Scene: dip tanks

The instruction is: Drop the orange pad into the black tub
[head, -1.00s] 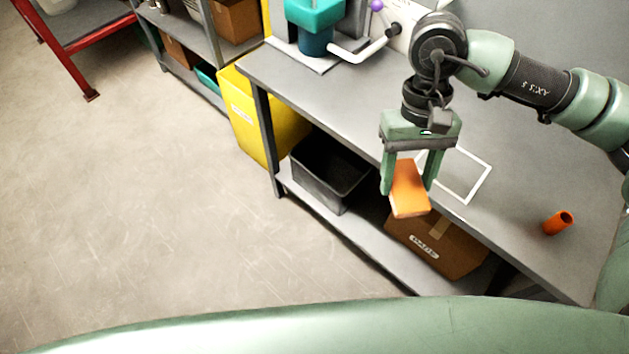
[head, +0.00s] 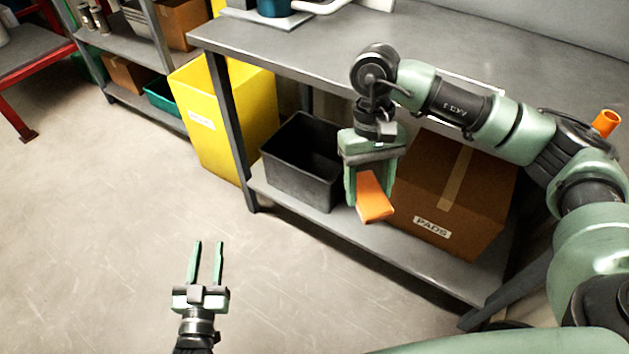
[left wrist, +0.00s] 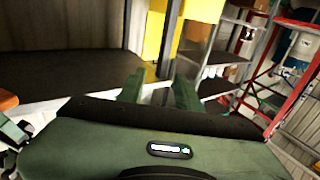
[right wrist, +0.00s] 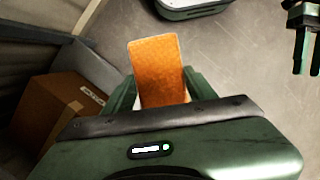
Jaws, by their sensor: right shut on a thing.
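The orange pad (head: 372,197) is held in my right gripper (head: 368,186), in front of the bench's lower shelf. The pad also shows between the fingers in the right wrist view (right wrist: 158,70). The black tub (head: 300,165) stands open on the lower shelf, just left of the right gripper and apart from the pad. Part of its right side is close behind the gripper. My left gripper (head: 207,262) is open and empty over the floor at the lower left. Its two fingers show apart in the left wrist view (left wrist: 160,92).
A cardboard box labelled PADS (head: 455,190) sits on the lower shelf right of the tub. A yellow bin (head: 212,125) stands left of the bench. The bench top (head: 330,45) overhangs the shelf. An orange cylinder (head: 606,122) is at the far right. The floor in front is clear.

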